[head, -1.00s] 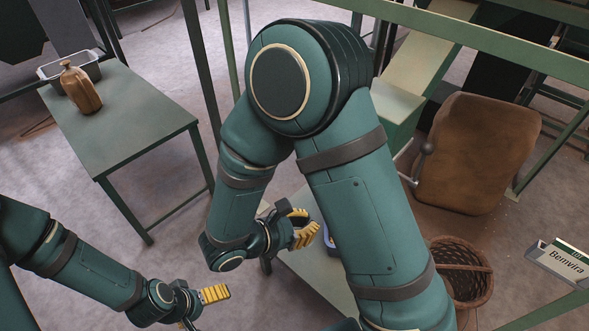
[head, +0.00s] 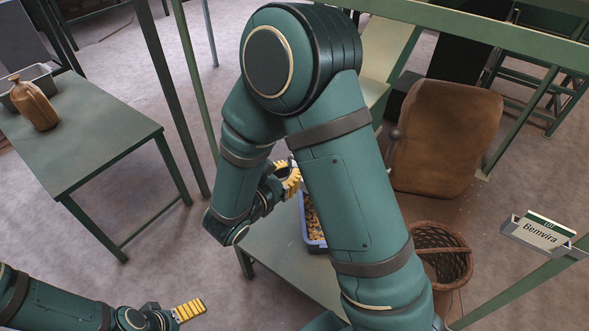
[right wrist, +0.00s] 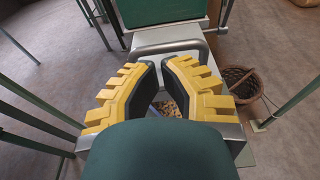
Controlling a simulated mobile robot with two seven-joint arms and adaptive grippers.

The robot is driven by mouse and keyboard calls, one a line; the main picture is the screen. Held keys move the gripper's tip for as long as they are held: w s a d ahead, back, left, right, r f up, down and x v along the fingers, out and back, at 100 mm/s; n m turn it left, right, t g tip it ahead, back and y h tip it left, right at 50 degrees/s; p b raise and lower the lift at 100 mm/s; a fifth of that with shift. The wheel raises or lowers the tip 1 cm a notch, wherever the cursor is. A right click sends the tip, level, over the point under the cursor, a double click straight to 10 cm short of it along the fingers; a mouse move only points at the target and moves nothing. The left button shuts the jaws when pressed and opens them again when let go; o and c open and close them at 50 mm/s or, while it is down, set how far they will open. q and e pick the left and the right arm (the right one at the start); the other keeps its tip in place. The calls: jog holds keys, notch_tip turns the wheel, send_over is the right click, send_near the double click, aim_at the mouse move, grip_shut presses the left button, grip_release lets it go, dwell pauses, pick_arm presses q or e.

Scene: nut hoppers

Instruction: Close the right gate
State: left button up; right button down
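In the right wrist view, a grey bar handle (right wrist: 172,48) stands on a pale metal plate below a green hopper wall (right wrist: 162,12); I take it for the right gate. My right gripper (right wrist: 158,66) is in front of it, with a gap between the yellow-and-black fingertips and nothing held. The bar looks just beyond the tips; I cannot tell whether they touch. In the head view, my right gripper (head: 288,178) is partly behind my own arm, which hides the gate. My left gripper (head: 188,310) is low at the left, away from the hoppers, its opening unclear.
A blue bin (head: 314,240) of nuts stands on a low table (head: 290,257). A wicker basket (head: 443,250) and a brown sack-like block (head: 445,140) are at the right. A green table (head: 90,125) at left bears a brown bottle (head: 34,103). A "Bemvira" sign (head: 541,233) hangs on a rail.

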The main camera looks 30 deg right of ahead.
jog(key=shift+x, duration=1.25)
jog(key=x, duration=0.3)
jog(key=r+x, duration=0.1)
jog(key=x, duration=0.4)
jog(key=shift+w+d+r, duration=0.15)
jog(key=shift+d+r, duration=0.05)
jog(key=shift+d, duration=0.2)
jog(key=shift+w+d+r, duration=0.1)
jog(key=shift+w+d, duration=0.05)
jog(key=shift+d, duration=0.2)
jog(key=shift+a, duration=0.1)
